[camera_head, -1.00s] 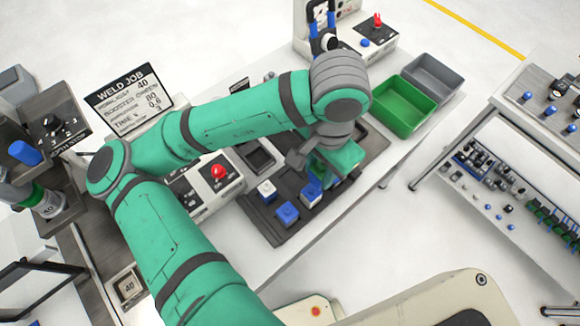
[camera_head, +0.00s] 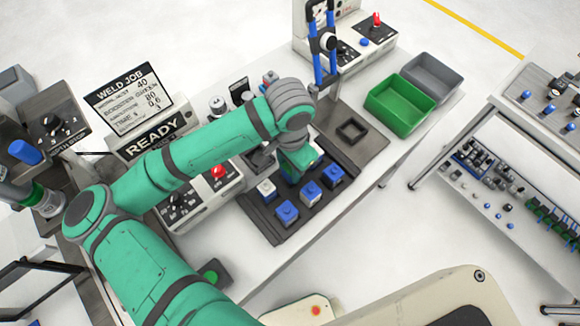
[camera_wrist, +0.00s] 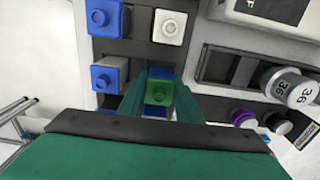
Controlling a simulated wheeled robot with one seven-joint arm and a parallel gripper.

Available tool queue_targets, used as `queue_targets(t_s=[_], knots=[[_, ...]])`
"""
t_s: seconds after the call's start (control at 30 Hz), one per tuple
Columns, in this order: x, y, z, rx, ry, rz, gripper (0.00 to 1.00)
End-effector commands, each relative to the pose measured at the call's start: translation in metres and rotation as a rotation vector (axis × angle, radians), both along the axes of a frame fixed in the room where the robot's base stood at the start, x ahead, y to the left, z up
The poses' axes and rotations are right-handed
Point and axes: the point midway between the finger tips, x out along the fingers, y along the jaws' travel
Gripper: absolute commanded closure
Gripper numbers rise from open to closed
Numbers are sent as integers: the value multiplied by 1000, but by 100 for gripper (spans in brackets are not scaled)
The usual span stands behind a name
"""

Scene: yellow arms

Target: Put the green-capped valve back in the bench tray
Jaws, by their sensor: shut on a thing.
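My gripper (camera_wrist: 160,98) is shut on the green-capped valve (camera_wrist: 158,92), whose green cap shows between the two green fingers in the wrist view. In the head view my gripper (camera_head: 296,172) points down over the dark bench tray (camera_head: 262,228), on its back side, and mostly hides the valve. In the tray stand blue-capped valves (camera_head: 287,212) along the front and a white-capped valve (camera_head: 266,188) to the left of my gripper. The wrist view also shows the white-capped valve (camera_wrist: 170,27) and blue ones (camera_wrist: 107,74) close by. I cannot tell whether the held valve touches the tray floor.
A control box with a red knob (camera_head: 218,171) stands left of the tray. A fixture with blue posts (camera_head: 325,60) stands behind. A green bin (camera_head: 400,105) and a grey bin (camera_head: 432,78) are at the right.

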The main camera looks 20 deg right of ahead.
Motion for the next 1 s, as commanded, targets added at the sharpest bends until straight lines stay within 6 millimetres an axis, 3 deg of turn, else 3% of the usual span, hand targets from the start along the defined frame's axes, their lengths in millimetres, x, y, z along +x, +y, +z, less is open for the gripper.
queue_targets(t_s=[0.17,0.2,0.27,0.67,1.0], knots=[[-1,0,-3,2,4,0,100],[-1,0,-3,3,4,0,62],[-1,0,-3,3,4,0,50],[0,0,4,2,2,1,50],[0,-1,65,1,-2,0,50]])
